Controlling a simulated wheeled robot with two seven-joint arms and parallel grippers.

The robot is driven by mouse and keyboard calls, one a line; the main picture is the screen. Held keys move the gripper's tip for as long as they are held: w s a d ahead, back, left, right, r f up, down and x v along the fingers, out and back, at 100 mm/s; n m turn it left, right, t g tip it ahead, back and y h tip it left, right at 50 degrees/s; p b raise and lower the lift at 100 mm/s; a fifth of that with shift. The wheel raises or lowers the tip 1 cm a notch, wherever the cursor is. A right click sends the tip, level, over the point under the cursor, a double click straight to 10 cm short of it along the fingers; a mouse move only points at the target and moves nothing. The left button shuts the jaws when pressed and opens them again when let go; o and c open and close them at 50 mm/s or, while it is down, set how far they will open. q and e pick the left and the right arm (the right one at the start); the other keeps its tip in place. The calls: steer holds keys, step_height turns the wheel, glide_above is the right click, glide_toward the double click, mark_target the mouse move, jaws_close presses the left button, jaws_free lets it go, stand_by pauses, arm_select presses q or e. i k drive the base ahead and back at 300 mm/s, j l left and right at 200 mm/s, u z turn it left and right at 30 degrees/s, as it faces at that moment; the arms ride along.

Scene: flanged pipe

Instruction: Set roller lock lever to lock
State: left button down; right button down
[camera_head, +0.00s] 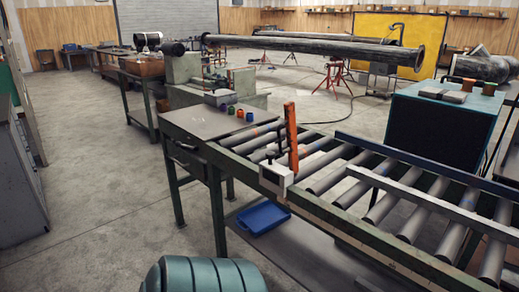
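The roller lock lever (291,135) is an orange bar standing nearly upright at the near side of the roller conveyor. Its foot is by a pale box-like bracket (275,181) on the conveyor's near rail, with a dark thin rod beside it. Any lock or unlock marking is too small to read. The conveyor's grey rollers (380,208) run off to the lower right in a green frame. Neither of my grippers shows in the head view.
A grey tabletop (208,124) with small coloured cups adjoins the conveyor's left end. A blue tray (262,217) lies on the shelf below. A teal ribbed rounded object (202,275) is at the bottom edge. The left floor is open. A long flanged pipe (320,47) is behind.

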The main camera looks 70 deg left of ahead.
mark_target(178, 144)
steer(key=j+u, duration=0.15)
steer(key=u, duration=2.7)
